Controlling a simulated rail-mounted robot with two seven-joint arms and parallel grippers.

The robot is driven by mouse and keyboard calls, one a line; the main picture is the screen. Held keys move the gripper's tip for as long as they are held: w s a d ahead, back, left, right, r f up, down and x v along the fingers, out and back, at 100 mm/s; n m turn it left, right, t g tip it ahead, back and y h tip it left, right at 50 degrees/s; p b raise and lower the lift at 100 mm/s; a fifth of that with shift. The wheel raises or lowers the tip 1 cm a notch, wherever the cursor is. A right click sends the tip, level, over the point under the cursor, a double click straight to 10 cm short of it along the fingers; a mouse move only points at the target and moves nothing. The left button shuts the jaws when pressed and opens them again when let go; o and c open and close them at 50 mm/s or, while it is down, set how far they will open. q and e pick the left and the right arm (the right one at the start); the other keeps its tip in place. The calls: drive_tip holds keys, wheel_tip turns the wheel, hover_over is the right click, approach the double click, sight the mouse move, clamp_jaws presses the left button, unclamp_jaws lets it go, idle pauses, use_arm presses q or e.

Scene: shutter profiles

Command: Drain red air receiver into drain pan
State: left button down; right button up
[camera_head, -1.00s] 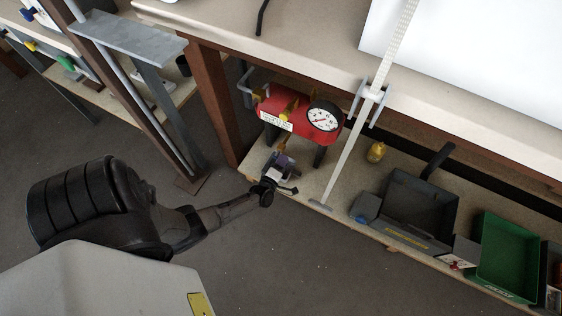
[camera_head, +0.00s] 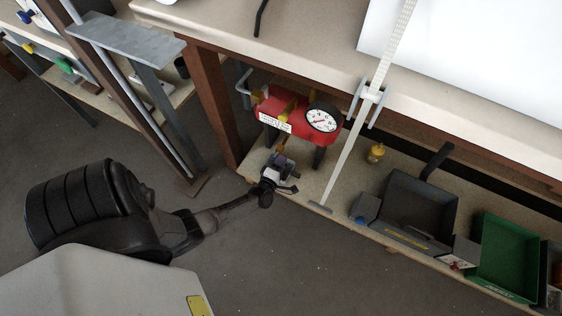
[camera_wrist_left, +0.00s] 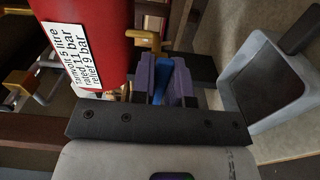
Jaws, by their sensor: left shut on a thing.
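The red air receiver (camera_head: 285,120), with a white label and a round white gauge (camera_head: 322,118), stands on the low shelf under the bench. It also shows in the left wrist view (camera_wrist_left: 95,25). My left gripper (camera_head: 281,163) is below the receiver at the shelf's front edge. In the left wrist view its purple fingers (camera_wrist_left: 166,80) are shut on a blue lever-like piece (camera_wrist_left: 163,70) beneath the receiver. What the blue piece joins to is hidden. A dark grey pan (camera_head: 452,212) with a black handle lies on the shelf to the right, apart from the receiver.
A green tray (camera_head: 507,262) sits right of the grey pan. A small yellow object (camera_head: 376,153) stands behind the pan. A slanted pale bar (camera_head: 345,160) crosses between receiver and pan. A brown bench leg (camera_head: 213,105) is left of the receiver. The front floor is clear.

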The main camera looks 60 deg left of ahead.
use_arm(q)
drive_tip(key=c, duration=1.1)
unclamp_jaws()
drive_tip(key=shift+s, duration=0.1)
drive_tip(key=shift+p+v, duration=2.45)
drive_tip(key=shift+v, duration=4.45)
